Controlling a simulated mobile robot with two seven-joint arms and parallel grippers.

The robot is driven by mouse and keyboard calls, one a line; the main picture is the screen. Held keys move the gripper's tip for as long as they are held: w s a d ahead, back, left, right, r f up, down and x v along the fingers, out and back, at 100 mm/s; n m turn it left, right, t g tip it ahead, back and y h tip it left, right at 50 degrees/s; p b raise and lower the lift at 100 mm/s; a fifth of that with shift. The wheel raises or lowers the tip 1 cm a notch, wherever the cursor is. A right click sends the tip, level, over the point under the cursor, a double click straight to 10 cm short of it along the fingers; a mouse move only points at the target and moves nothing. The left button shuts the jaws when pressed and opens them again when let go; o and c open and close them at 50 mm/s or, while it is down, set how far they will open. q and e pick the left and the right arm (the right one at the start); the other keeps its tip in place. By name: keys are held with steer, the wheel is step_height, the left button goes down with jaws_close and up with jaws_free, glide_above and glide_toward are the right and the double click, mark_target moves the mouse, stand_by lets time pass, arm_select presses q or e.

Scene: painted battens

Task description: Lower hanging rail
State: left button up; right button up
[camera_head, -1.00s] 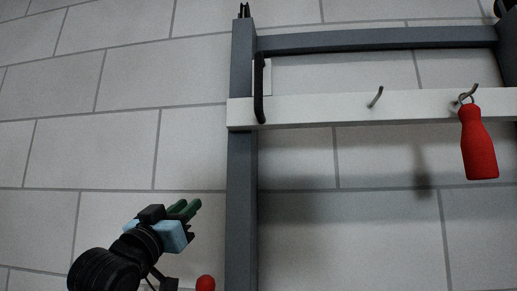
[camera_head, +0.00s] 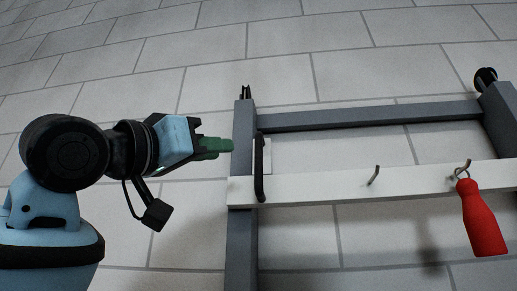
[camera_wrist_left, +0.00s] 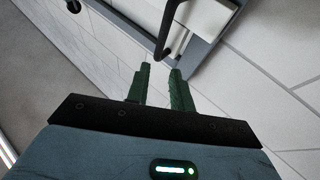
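The hanging rail is a white horizontal batten (camera_head: 325,183) across a dark grey frame (camera_head: 370,117). A black handle (camera_head: 260,167) stands upright at its left end; it also shows in the left wrist view (camera_wrist_left: 166,30), just beyond the fingertips. Two hooks (camera_head: 373,175) show on the rail, and a red bottle-shaped item (camera_head: 482,218) hangs from the right one. My left gripper (camera_head: 226,146) has green fingers, points right and is just left of the frame's left post, near the handle. In the left wrist view its fingers (camera_wrist_left: 160,78) are apart with nothing between them. My right gripper is not clearly seen.
The grey left post (camera_head: 243,245) runs down past the rail. A dark piece (camera_head: 485,78) sits on top of the right post. Behind is a tiled light grey wall, clear to the left and above.

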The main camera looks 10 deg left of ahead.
mark_target(256, 150)
arm_select(q)
steer(key=shift+w+d, duration=0.1)
steer(key=x, duration=1.1)
steer(key=shift+w+d+r, duration=0.15)
steer(key=shift+w+r, duration=0.05)
steer(key=shift+w, duration=0.15)
jaws_close()
